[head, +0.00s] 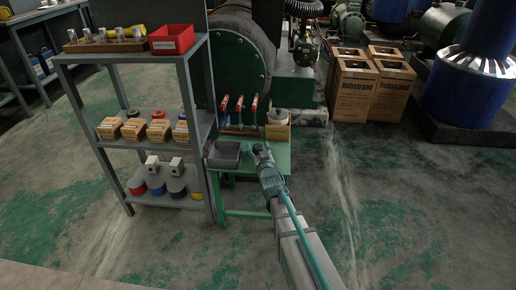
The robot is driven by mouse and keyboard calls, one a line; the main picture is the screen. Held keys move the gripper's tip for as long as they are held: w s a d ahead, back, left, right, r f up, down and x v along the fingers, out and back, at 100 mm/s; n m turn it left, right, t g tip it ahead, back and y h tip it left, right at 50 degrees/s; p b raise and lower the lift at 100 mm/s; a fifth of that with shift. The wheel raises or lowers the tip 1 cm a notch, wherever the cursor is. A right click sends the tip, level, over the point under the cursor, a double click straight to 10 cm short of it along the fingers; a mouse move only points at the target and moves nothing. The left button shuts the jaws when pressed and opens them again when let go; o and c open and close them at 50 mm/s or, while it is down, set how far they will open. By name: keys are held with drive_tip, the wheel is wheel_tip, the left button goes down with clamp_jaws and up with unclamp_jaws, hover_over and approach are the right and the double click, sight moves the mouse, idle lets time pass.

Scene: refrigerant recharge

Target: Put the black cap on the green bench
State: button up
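The green bench (281,158) stands in the middle, right of the grey shelf unit, with a grey tray (224,155) on its left part. My arm reaches in from the bottom right, and my gripper (260,149) is over the bench top, right of the tray. The gripper is small and dark here, and I cannot tell whether its fingers are open or shut. I cannot make out the black cap; something dark shows at the gripper's end, but I cannot tell it from the fingers.
The grey shelf unit (199,95) holds boxes, rolls and a red bin (172,40), close to the bench's left. Cardboard boxes (353,90) stand at back right. The floor at right is clear.

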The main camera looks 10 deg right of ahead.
drive_tip(key=shift+r, duration=0.2)
drive_tip(key=shift+s, duration=0.35)
drive_tip(key=s+p, duration=0.2)
drive_tip(key=s, duration=0.8)
drive_tip(key=shift+d+p, duration=0.35)
drive_tip(key=shift+d, duration=0.05)
drive_tip(key=shift+o, duration=0.7)
drive_tip(key=shift+s, duration=0.65)
drive_tip(key=shift+d, duration=0.15)
